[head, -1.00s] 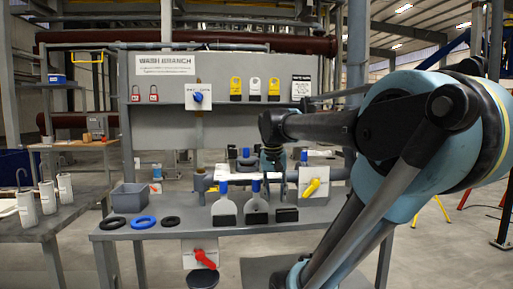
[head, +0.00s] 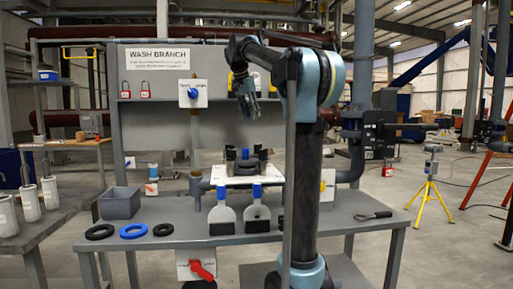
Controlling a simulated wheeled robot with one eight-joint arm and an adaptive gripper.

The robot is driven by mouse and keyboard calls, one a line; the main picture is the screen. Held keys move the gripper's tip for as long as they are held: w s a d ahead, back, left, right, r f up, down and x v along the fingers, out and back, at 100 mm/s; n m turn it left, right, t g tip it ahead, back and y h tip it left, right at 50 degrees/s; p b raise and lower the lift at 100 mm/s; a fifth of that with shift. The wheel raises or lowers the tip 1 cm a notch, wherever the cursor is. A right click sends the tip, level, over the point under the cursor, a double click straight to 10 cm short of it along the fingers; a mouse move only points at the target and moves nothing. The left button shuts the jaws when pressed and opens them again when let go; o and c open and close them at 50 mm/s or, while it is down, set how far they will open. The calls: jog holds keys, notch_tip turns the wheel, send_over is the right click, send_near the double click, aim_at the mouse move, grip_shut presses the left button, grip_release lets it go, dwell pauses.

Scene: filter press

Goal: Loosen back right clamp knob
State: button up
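A dark clamp assembly (head: 246,166) sits on a white plate (head: 222,177) over the pipe behind the bench. I cannot clearly separate a back right knob from a front one. My gripper (head: 251,112) hangs fingers down above the assembly, in front of the grey panel and clear of the knobs. Nothing shows in it. Its fingers are too small and dark to tell whether they are open or shut.
Two blue-topped grey plates (head: 221,212) stand along the bench. A grey bin (head: 120,203), black and blue rings (head: 134,231) and a hand tool (head: 373,216) lie on it. A red valve handle (head: 202,270) is below the bench edge. My arm hides part of the right side.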

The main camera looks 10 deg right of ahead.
send_near(257, 150)
jog(key=w+d+f, duration=0.1)
jog(key=f, duration=0.1)
jog(key=w+d+f, duration=0.1)
jog(key=w+f, duration=0.1)
jog(key=w+d+f, duration=0.1)
jog(key=w+f, duration=0.1)
jog(key=shift+d+f, duration=0.35)
jog(key=shift+f, duration=0.05)
jog(key=c, duration=0.8)
